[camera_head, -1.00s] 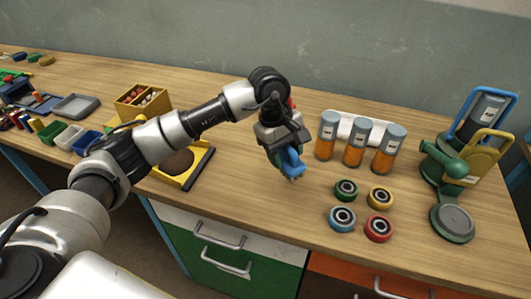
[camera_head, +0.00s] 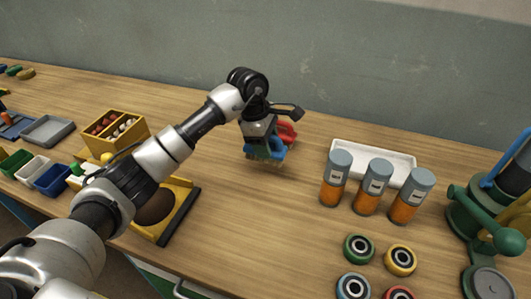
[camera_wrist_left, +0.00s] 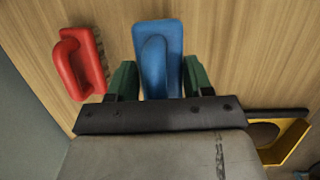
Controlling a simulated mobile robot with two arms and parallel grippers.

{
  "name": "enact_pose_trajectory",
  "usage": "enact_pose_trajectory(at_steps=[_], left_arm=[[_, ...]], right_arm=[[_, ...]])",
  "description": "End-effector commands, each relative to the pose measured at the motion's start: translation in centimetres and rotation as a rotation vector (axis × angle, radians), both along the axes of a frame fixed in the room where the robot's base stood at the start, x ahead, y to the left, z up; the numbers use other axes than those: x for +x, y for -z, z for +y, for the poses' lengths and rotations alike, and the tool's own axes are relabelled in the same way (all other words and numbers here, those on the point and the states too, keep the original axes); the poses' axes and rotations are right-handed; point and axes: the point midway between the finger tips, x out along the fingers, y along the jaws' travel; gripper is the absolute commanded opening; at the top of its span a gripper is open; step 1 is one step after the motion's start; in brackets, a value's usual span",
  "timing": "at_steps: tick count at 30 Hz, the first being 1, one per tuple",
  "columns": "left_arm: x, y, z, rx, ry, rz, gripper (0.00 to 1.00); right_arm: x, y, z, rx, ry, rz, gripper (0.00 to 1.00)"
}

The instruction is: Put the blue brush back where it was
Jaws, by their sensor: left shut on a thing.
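The blue brush (camera_head: 272,151) is in my left gripper (camera_head: 258,147), bristles down, at the back middle of the table. In the left wrist view the blue brush (camera_wrist_left: 158,45) lies between the two green fingers of my left gripper (camera_wrist_left: 159,78). I cannot tell whether its bristles touch the wood. A red brush (camera_head: 287,133) stands close behind it, partly hidden by the gripper; in the left wrist view the red brush (camera_wrist_left: 76,64) is to the left, with a gap between them. My right gripper is not in view.
Orange-filled jars with grey lids (camera_head: 370,188) stand right, before a white tray (camera_head: 391,158). Coloured rings (camera_head: 358,248) lie in front. A yellow-framed board (camera_head: 180,215) and a yellow box (camera_head: 113,130) are left. The wood between brush and jars is clear.

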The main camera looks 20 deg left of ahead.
Motion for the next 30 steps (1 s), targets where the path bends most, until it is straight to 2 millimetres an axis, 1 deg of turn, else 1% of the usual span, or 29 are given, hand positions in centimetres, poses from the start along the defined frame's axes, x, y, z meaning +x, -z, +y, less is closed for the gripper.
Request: enact_pose_trajectory(at_steps=[4, 9, 11, 18, 21, 22, 24, 27, 30], left_arm=[[0.0, 1.0, 0.0, 0.000, 0.001, 0.001, 0.25], [0.0, 3.4, 0.0, -0.001, 0.001, 0.002, 0.25], [0.0, 4.0, 0.0, 0.000, 0.000, 0.000, 0.25], [0.0, 4.2, 0.0, 0.001, 0.000, -0.002, 0.25], [0.0, 4.5, 0.1, 0.001, 0.001, -0.002, 0.25], [0.0, 4.5, 0.1, 0.001, 0.002, -0.001, 0.52], [0.0, 4.4, 0.0, 0.001, 0.002, -0.001, 0.63], [0.0, 4.4, 0.0, 0.001, 0.002, -0.001, 0.76], [0.0, 4.4, 0.0, 0.001, 0.002, -0.001, 0.76]], right_arm=[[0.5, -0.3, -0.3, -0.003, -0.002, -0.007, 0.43], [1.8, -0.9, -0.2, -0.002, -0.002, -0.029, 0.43], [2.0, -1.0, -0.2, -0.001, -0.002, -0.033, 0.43], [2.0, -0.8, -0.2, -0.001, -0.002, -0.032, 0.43], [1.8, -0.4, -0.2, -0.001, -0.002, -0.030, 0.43], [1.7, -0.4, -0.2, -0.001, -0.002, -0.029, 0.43], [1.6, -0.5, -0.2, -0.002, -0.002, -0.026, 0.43], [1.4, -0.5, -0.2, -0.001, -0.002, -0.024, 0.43], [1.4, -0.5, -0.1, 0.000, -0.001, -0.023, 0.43]])
